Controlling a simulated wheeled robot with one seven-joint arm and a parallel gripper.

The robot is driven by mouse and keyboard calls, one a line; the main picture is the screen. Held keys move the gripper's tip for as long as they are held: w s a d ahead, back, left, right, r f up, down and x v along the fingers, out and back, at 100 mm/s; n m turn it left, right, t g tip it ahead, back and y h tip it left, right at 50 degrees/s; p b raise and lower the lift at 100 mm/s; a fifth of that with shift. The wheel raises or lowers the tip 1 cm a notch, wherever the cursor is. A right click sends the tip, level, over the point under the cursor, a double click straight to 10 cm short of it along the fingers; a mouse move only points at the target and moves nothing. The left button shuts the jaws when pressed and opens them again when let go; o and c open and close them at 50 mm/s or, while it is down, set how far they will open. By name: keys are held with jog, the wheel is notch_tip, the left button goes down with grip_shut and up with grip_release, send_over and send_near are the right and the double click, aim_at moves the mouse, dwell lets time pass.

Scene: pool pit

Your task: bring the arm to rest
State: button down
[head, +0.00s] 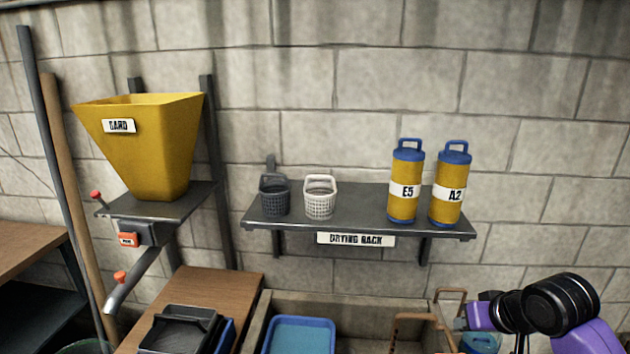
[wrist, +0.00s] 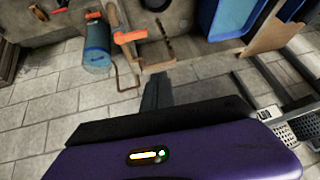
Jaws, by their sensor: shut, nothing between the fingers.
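My arm, purple and black, shows at the lower right of the head view, in front of the low bin. My gripper (wrist: 156,88) shows in the wrist view as a dark, narrow pair of fingers beyond the purple housing. The fingers are together and hold nothing. They point toward the top of the wrist view, over the paved floor, with the edge of a wooden structure beyond. In the head view the gripper's fingertips cannot be made out.
A drying rack shelf (head: 350,232) holds a dark basket (head: 275,197), a white basket (head: 320,199) and yellow canisters E5 (head: 405,205) and A2 (head: 451,208). A yellow hopper (head: 150,150) stands left. Below are a blue tray (head: 300,322) and a black tray (head: 178,328).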

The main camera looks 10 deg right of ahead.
jog(key=w+a+r+t, duration=0.5)
jog(key=a+r+t, duration=0.1)
jog(key=a+r, duration=0.1)
jog(key=s+a+r+m+t+h+b, duration=0.1)
jog(key=s+a+r+m+t, duration=0.2)
jog(key=s+a+t, duration=0.15)
jog(key=s+a+f+n+g+b, duration=0.1)
jog(key=s+f, duration=0.3)
jog(key=s, duration=0.9)
jog(key=s+a+f+n+b, duration=0.1)
jog(key=s+a+f, duration=0.3)
jog(key=s, duration=0.9)
jog(key=s+a+f+n+g+b, duration=0.1)
jog(key=s+a+f+n, duration=0.2)
jog(key=s, duration=1.1)
notch_tip(320, 180, down, 3)
jog(key=shift+a+f+g+y, duration=0.15)
jog(key=shift+g+y, duration=0.2)
jog(key=shift+y, duration=0.05)
